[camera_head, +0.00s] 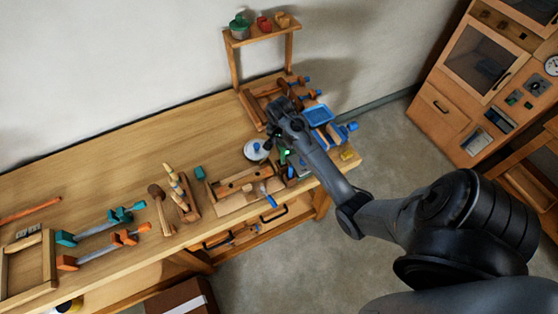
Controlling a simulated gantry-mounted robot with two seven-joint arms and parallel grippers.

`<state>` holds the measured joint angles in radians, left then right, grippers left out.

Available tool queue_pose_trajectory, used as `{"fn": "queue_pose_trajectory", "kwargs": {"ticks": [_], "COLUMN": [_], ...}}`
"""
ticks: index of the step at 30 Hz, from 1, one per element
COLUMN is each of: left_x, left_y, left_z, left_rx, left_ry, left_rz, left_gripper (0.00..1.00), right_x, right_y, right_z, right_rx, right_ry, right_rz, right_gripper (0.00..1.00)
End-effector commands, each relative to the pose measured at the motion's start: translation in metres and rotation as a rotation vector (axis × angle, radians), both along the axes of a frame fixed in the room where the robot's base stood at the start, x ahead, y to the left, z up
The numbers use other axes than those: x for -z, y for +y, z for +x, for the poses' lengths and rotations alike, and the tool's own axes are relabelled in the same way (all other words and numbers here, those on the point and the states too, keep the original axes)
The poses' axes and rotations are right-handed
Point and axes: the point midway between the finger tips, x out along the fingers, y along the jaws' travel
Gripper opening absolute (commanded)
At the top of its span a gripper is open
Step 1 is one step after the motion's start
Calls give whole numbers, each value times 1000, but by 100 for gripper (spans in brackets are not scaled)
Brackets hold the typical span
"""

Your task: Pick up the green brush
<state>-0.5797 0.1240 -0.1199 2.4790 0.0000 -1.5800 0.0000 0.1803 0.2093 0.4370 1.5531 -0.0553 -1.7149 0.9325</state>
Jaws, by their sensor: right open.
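My right arm reaches in from the lower right over the right end of the wooden workbench (110,165). My right gripper (284,158) is open, just to the right of a round white item with a blue top (256,151). A small patch of green shows at the gripper, partly hidden by it. I cannot tell whether this green is the brush or a part of the gripper. No other clear green brush shows. My left gripper is out of view.
A blue tray (318,115) and tools crowd the bench's right end. A wooden toolbox (243,187) stands near the front edge, and clamps (100,232) lie further left. A small shelf (262,36) rises at the back. The bench's back left is clear.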

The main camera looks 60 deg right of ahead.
Motion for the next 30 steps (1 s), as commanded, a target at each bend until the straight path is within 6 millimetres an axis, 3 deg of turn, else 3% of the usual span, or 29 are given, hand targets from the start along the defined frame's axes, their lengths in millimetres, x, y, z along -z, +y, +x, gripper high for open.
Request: {"fn": "queue_pose_trajectory", "kwargs": {"ticks": [9, 19, 30], "left_x": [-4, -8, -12], "left_y": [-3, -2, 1], "left_z": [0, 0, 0], "left_rx": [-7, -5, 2], "left_ry": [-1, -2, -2], "left_rz": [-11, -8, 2], "left_gripper": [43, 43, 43], "right_x": [37, 56, 96], "right_y": [-6, -10, -18], "right_z": [4, 5, 6], "right_rx": [-1, -2, -3], "right_ry": [-3, -4, -4], "right_rz": [1, 0, -1], "right_gripper": [52, 52, 52]}}
